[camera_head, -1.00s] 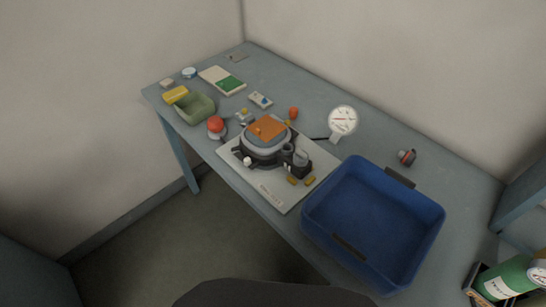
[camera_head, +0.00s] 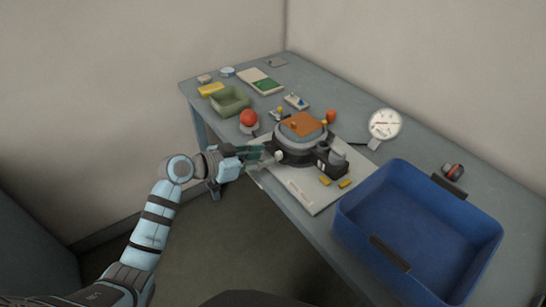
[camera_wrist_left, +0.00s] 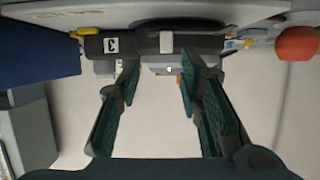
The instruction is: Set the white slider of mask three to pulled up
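The mask (camera_head: 292,146), a grey round body with an orange top, sits on a white board (camera_head: 311,195) on the table. In the left wrist view, a dark housing (camera_wrist_left: 205,43) carries a "3" label (camera_wrist_left: 111,45) and a white rectangular piece (camera_wrist_left: 167,42) that looks like the slider. My left gripper (camera_head: 260,152) is at the mask's left side in the head view. In the wrist view its green-padded fingers (camera_wrist_left: 160,68) are open and empty, with the white piece just beyond the gap between the tips. Contact cannot be told. My right gripper is not in view.
A blue bin (camera_head: 352,237) stands right of the board. A gauge (camera_head: 385,124) is behind it. A red ball-like knob (camera_head: 249,118), a green tray (camera_head: 230,100) and small items lie at the left. Two yellow pieces lie on the board's right part.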

